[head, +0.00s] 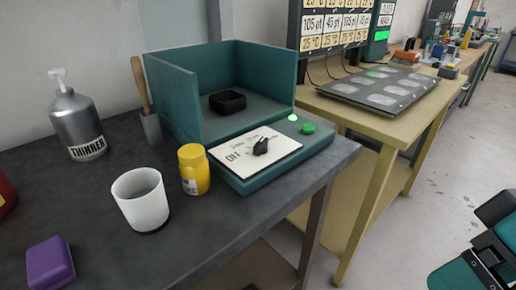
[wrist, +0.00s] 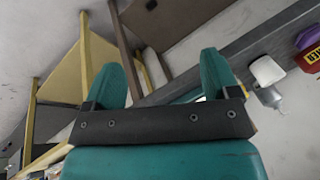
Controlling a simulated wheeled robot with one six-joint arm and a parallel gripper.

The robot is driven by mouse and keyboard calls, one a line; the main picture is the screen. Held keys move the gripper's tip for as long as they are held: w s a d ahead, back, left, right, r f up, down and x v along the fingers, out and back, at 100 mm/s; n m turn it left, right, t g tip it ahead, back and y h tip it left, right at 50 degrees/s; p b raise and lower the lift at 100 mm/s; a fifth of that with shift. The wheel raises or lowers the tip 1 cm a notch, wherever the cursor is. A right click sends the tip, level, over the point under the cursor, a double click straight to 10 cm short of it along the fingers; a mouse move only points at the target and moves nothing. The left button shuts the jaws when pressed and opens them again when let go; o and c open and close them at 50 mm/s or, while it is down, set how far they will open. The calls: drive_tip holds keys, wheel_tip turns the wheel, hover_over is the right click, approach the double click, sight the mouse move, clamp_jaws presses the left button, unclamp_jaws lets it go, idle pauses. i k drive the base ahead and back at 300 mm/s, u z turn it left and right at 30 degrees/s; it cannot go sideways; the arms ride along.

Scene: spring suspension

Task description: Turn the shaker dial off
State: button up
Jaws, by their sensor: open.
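The shaker (head: 172,92) is a teal, open-fronted box on the dark bench, with a small black tray (head: 227,101) inside. On its front ledge a white card marked OFF at its left carries the black dial (head: 261,146). The dial's pointer is turned away from the OFF mark. A green light (head: 292,117) glows beside a green button (head: 308,128) to the right of the dial. My gripper shows in the wrist view (wrist: 165,80) with its two teal fingers apart and nothing between them. In the head view my arm is at the lower right, well away from the shaker.
A yellow jar (head: 194,169), a white cup (head: 140,198), a purple block (head: 50,262) and a thinner bottle (head: 76,124) stand on the dark bench (head: 95,206). A yellow table (head: 385,125) with a grey plate is to the right. The floor between the bench and my arm is clear.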

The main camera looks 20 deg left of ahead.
sight(260, 147)
drive_tip(key=k, duration=1.2)
drive_tip(key=z, duration=0.45)
drive_tip(key=i, duration=1.25)
drive_tip(key=u, duration=0.8)
drive_tip(key=i, duration=0.65)
drive_tip(key=u, duration=0.5)
